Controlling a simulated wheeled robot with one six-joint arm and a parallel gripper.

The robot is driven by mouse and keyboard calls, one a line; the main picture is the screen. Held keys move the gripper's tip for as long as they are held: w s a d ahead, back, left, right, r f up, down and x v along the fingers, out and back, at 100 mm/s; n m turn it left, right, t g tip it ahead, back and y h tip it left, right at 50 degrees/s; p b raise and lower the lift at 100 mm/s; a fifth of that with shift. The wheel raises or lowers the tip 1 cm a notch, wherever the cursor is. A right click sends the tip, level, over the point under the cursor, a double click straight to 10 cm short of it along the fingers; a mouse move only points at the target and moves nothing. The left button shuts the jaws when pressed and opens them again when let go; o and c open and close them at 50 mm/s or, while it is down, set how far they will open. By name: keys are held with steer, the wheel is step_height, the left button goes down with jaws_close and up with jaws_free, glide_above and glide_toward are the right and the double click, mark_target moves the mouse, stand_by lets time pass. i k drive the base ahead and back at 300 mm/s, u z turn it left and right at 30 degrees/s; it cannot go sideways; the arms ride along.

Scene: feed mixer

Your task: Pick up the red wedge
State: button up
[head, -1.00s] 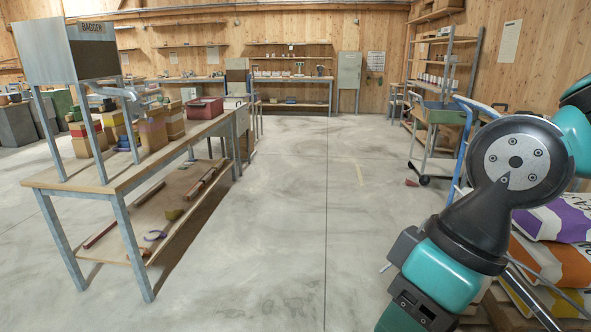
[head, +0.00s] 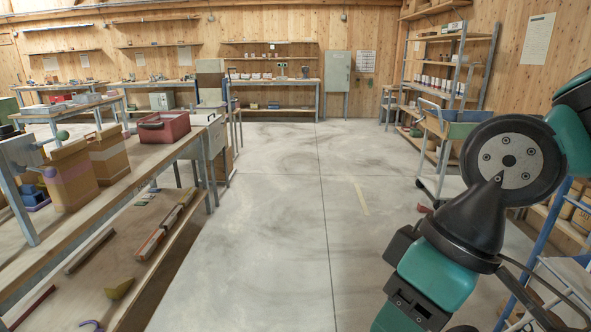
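A small red wedge (head: 423,208) lies on the concrete floor right of the middle, close to the foot of a wheeled cart. It is small in the head view, so its exact shape is hard to tell. My teal and black arm fills the right side of the view, folded in front of me. My gripper itself does not show.
The wheeled cart (head: 452,131) with blue-grey trays stands beside the wedge. A long wooden bench (head: 168,153) with a red box (head: 164,127) runs along the left. Shelving (head: 453,66) stands at the back right. The floor (head: 262,240) in the middle is clear.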

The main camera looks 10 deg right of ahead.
mark_target(422, 208)
steer(key=z, duration=0.15)
steer(key=i, duration=2.1)
steer(key=z, duration=0.4)
steer(key=i, duration=2.05)
steer(key=z, duration=0.65)
steer(key=i, duration=2.2)
steer(key=z, duration=0.45)
steer(key=i, duration=0.65)
